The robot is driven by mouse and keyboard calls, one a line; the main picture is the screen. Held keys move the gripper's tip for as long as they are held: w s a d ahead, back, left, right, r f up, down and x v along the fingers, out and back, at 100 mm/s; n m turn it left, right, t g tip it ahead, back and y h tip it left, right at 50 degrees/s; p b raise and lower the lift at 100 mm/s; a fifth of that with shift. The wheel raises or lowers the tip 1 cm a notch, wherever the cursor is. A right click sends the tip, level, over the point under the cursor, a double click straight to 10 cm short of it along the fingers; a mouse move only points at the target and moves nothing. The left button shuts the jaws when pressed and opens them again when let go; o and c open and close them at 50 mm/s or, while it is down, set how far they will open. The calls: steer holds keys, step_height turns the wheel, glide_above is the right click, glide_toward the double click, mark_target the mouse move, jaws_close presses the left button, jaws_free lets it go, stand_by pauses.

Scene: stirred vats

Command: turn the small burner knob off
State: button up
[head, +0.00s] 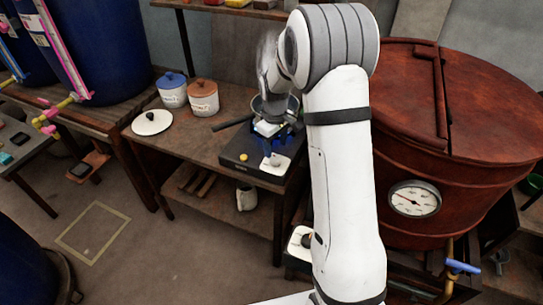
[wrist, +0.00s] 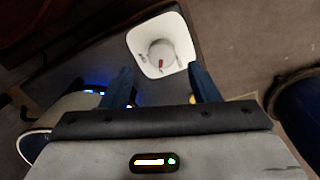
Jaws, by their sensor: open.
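The small burner (head: 237,150) is a low black box on the wooden bench, with a dark pan on top. Its knob (head: 274,161) sits on a white plate at the front right corner. In the wrist view the knob (wrist: 161,54) is a round grey disc with a red mark, inside the white square plate. My arm partly hides the pan and burner.
A small yellow button (head: 243,157) is on the burner's front left. A large red vat with a gauge (head: 414,199) is close on the right.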

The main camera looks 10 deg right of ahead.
mark_target(276, 158)
steer(key=shift+f, duration=2.3)
steer(key=shift+c, duration=0.2)
steer(key=c, duration=0.9)
steer(key=shift+w+a, duration=0.1)
steer(key=shift+a, duration=0.25)
steer(key=shift+d, duration=0.15)
steer(key=shift+c, duration=0.2)
steer(key=shift+d, duration=0.15)
steer(key=shift+s+d+f, duration=0.1)
steer(key=shift+s, duration=0.1)
